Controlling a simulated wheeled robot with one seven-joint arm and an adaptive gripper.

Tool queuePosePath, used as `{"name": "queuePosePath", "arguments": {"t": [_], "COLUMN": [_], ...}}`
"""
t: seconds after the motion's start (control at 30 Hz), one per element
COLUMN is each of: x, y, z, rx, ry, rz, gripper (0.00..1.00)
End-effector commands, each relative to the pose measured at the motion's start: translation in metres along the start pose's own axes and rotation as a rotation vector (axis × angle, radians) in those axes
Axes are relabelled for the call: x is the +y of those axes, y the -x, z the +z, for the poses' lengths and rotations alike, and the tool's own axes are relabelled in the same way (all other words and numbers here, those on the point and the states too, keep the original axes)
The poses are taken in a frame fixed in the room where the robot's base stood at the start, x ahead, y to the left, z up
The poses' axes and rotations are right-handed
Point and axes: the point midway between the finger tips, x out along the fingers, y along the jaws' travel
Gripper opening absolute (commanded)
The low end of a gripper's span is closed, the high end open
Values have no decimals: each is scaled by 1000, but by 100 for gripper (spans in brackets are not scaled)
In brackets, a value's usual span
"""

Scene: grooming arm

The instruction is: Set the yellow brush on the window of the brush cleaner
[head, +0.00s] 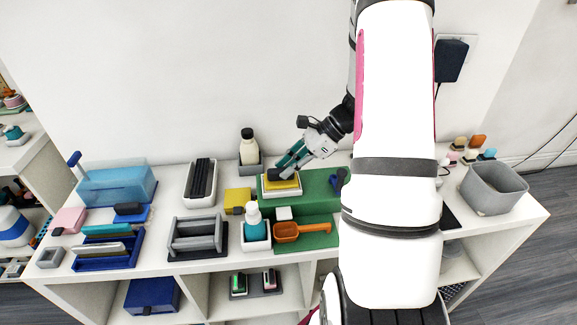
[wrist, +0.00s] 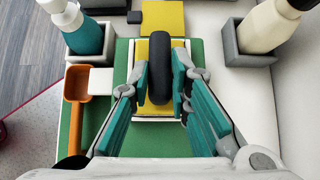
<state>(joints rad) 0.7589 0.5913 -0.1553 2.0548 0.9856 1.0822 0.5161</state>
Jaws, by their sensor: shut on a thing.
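The yellow brush (head: 281,184) has a dark rounded handle, which shows between the fingers in the wrist view (wrist: 159,70). My gripper (head: 288,163) is shut on this handle from above. It also shows in the wrist view (wrist: 161,82). The brush's yellow body lies over a white-rimmed tray (head: 264,190), which looks like the brush cleaner, on a green mat (head: 318,184). The handle and body hide most of the inside of the tray, so I cannot tell whether the brush touches it.
A yellow block (head: 236,197) with a dark knob stands left of the tray. A cream bottle (head: 249,150) stands behind and a teal-and-white bottle (head: 254,225) in front. An orange scoop (head: 287,232) and white block (head: 284,213) lie nearby. A grey bin (head: 494,190) is far right.

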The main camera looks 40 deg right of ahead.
Motion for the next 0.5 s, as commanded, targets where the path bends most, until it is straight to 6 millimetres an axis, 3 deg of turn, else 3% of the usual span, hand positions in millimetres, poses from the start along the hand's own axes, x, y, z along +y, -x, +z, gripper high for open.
{"name": "queuePosePath", "arguments": {"t": [0.33, 0.37, 0.4, 0.47, 0.5], "x": [0, 0, 0, 0, 0], "y": [-3, -3, -3, -3, -3], "z": [-3, -3, -3, -3, -3], "rx": [0, 0, 0, 0, 0], "ry": [-1, -1, -1, 0, 0], "rz": [0, 0, 0, 0, 0], "gripper": [0, 20, 29, 41, 41]}}
